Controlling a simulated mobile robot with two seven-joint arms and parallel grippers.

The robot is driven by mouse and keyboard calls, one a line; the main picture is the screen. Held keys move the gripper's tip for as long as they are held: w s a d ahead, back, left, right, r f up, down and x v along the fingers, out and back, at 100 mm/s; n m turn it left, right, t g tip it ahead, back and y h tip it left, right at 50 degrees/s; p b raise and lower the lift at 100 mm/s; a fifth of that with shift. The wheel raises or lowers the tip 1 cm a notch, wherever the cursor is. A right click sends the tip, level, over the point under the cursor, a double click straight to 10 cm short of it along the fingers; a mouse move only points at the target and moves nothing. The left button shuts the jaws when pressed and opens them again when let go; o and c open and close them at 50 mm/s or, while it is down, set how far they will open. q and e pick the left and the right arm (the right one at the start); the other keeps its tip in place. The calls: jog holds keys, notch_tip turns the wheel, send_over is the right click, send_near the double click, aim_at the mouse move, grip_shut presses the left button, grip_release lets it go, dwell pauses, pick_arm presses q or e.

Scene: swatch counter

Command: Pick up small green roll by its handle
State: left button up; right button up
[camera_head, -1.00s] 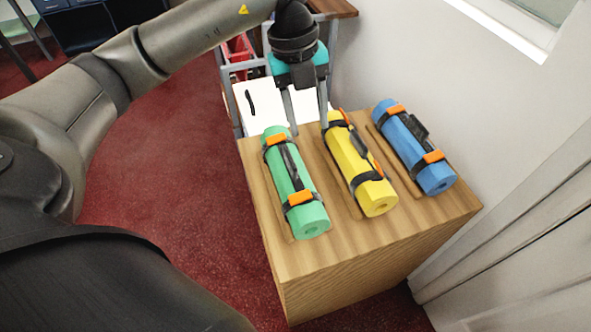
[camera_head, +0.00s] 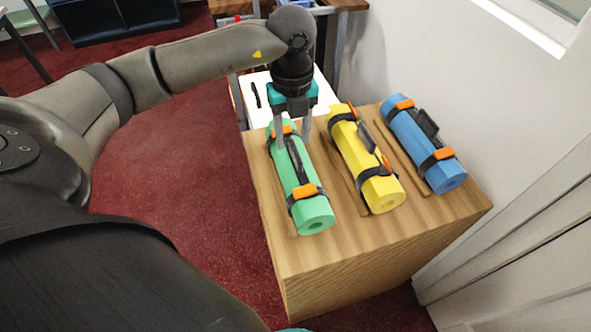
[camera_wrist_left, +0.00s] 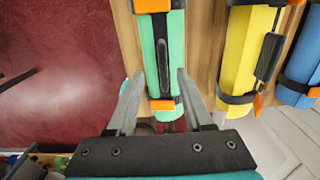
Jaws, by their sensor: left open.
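The small green roll (camera_head: 312,212) lies on the left part of the wooden counter, with two black straps, orange buckles and a black handle (camera_head: 296,160) along its top. My left gripper (camera_head: 293,142) is open above the far end of the roll, its fingers pointing down on either side of it in the picture. In the left wrist view the open gripper (camera_wrist_left: 156,90) frames the roll (camera_wrist_left: 175,58) and its handle (camera_wrist_left: 163,66) between the fingers. I cannot tell whether the fingers touch the roll.
A yellow roll (camera_head: 366,160) and a blue roll (camera_head: 425,150) lie to the right on the wooden counter (camera_head: 350,250). Thin wooden strips lie beside the rolls. A white wall stands on the right, and red carpet (camera_head: 180,170) is open on the left.

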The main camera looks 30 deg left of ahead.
aim_at(295, 149)
pick_arm(q)
jog(key=f, duration=0.4)
jog(key=shift+d+f+b, duration=0.3)
jog(key=shift+f+b, duration=0.05)
jog(key=shift+b, duration=0.05)
jog(key=shift+c, duration=0.3)
grip_shut()
jog(key=shift+w+r, duration=0.1)
dwell(0.6)
